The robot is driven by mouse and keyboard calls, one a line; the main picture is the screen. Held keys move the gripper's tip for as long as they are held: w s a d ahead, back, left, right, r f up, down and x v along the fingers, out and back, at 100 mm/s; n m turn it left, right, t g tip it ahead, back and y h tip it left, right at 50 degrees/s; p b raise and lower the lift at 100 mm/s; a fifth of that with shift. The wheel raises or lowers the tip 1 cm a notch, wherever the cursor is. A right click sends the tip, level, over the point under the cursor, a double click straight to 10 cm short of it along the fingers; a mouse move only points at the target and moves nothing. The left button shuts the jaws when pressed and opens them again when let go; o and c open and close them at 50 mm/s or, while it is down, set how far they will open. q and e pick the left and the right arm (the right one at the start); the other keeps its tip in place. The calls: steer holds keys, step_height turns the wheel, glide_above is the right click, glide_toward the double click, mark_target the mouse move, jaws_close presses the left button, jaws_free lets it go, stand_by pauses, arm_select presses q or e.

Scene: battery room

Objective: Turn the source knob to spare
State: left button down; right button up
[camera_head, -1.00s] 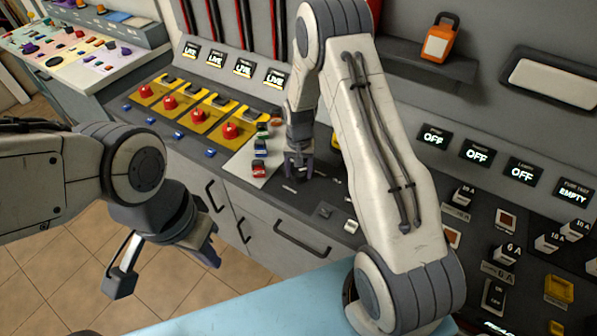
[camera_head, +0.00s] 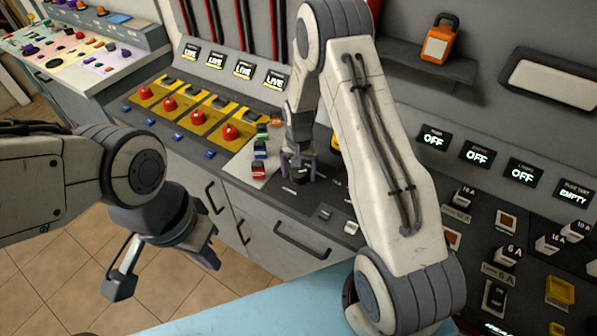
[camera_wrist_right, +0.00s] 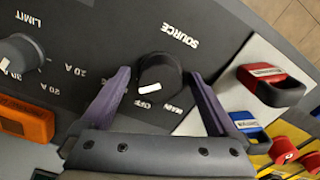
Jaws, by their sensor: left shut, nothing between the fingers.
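The source knob (camera_wrist_right: 160,72) is a round black knob with a white pointer mark, on a dark panel beside the word SOURCE. In the right wrist view its mark points at OFF, with MAIN beside it; no SPARE label is readable. My right gripper (camera_head: 299,177) is down at the panel, its purple fingers on either side of the knob. Small gaps show between fingers and knob, so it is open around it. The gripper's palm edge hides part of the panel below. My left gripper (camera_head: 209,257) hangs empty and shut over the tiled floor, away from the panel.
In the right wrist view, the limit knob (camera_wrist_right: 22,55) and an orange block (camera_wrist_right: 27,122) lie left; a red-handled part (camera_wrist_right: 270,85) and a blue one (camera_wrist_right: 247,123) lie right. Red knobs on yellow plates (camera_head: 199,117) stand left in the head view. My right arm hides the panel's middle.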

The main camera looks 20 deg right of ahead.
mark_target(298, 173)
step_height(298, 173, up, 10)
steer(key=shift+f+b, duration=0.1)
steer(key=shift+b, duration=1)
steer(key=shift+r, duration=0.35)
steer(key=s+a+r+n, duration=0.6)
steer(key=s+a+r, duration=0.3)
steer(key=s+a, duration=0.35)
steer(key=s+a+r+n, duration=0.1)
steer(key=s+n, duration=0.2)
steer(key=s, duration=0.5)
steer(key=s+a+r+n+y, duration=0.1)
steer(key=s+n, duration=0.3)
steer(key=s, duration=0.5)
steer(key=shift+a+r+n, duration=0.3)
steer(key=shift+a+r, duration=0.1)
steer(key=shift+a, duration=0.3)
